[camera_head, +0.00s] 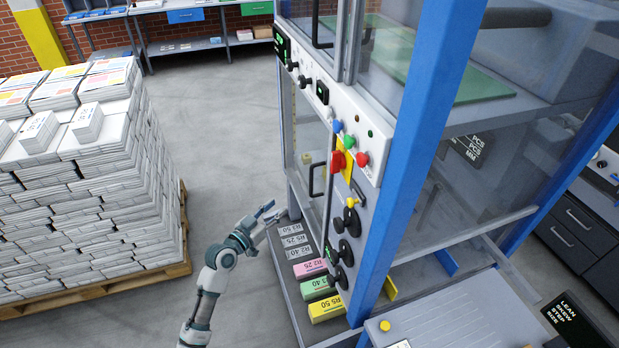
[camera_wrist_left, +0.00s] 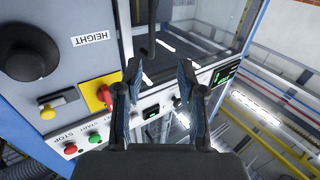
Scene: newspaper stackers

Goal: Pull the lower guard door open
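The lower guard door (camera_head: 307,140) is a clear panel under the machine's control strip and looks shut. Its black handle (camera_head: 317,180) sits near the panel's right edge. My left gripper (camera_head: 269,211) is left of and below this handle in the head view, apart from it. In the left wrist view my left gripper (camera_wrist_left: 160,75) has its two fingers spread with nothing between them. A dark bar, apparently the door handle (camera_wrist_left: 149,32), shows just beyond the fingertips; the exact gap is hard to judge. My right gripper is not in view.
The control strip (camera_head: 345,118) with coloured buttons runs above the door. Black knobs (camera_head: 346,250) sit right of it, and labelled bundles (camera_head: 310,267) lie on the low shelf. A pallet of newspapers (camera_head: 90,180) stands left. The floor between is clear.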

